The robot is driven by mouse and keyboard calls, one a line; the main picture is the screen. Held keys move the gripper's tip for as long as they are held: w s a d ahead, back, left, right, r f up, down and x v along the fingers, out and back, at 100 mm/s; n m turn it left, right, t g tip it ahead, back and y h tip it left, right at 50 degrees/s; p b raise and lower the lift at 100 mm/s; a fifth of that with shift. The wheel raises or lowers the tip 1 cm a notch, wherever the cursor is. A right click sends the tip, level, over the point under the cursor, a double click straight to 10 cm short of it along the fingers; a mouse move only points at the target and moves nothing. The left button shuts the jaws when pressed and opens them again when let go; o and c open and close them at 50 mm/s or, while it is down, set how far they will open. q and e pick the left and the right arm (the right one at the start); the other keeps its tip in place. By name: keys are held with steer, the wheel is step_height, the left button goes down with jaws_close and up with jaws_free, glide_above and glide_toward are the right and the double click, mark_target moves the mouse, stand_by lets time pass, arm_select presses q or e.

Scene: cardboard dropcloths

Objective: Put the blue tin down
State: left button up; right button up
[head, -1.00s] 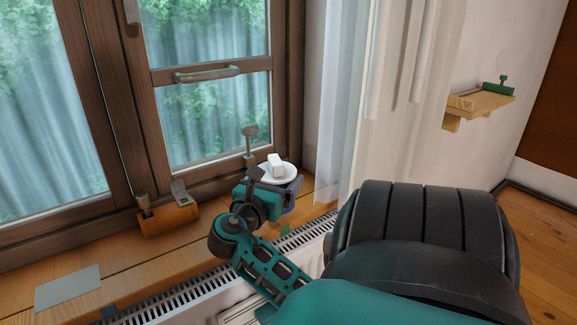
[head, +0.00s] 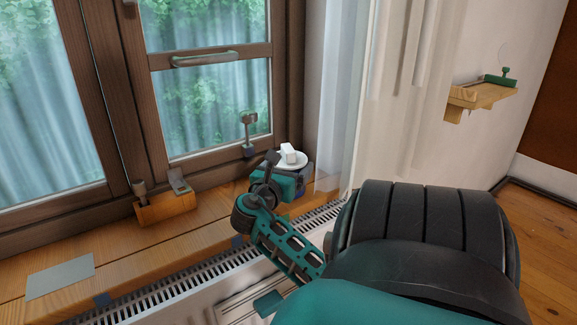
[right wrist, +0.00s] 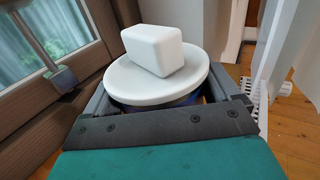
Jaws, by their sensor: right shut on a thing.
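The blue tin (right wrist: 190,100) shows only as a small blue strip under a round white plate (right wrist: 120,82) in the right wrist view. A white block (right wrist: 153,50) rests on the plate. My right gripper (right wrist: 165,97) is shut on the tin, its jaws on either side below the plate rim. In the head view the right gripper (head: 290,180) is over the right part of the wooden sill, with the plate (head: 291,165) and block (head: 288,153) above it. My left gripper is out of view.
The sill (head: 190,236) holds a wooden box (head: 166,208) with tools and a grey sheet (head: 60,278). An upright tool (head: 248,135) stands by the window behind the gripper. A curtain (head: 337,100) hangs to the right. A radiator grille (head: 175,290) runs along the sill's front.

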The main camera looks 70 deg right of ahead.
steer(key=o, duration=1)
steer(key=shift+f, duration=0.15)
steer(key=shift+c, duration=0.2)
steer(key=shift+a, duration=0.15)
steer(key=a+p, duration=0.1)
steer(key=a, duration=0.4)
steer(key=a+p, duration=0.1)
steer(key=a, duration=0.4)
steer(key=shift+a+r, duration=0.2)
steer(key=shift+a, duration=0.7)
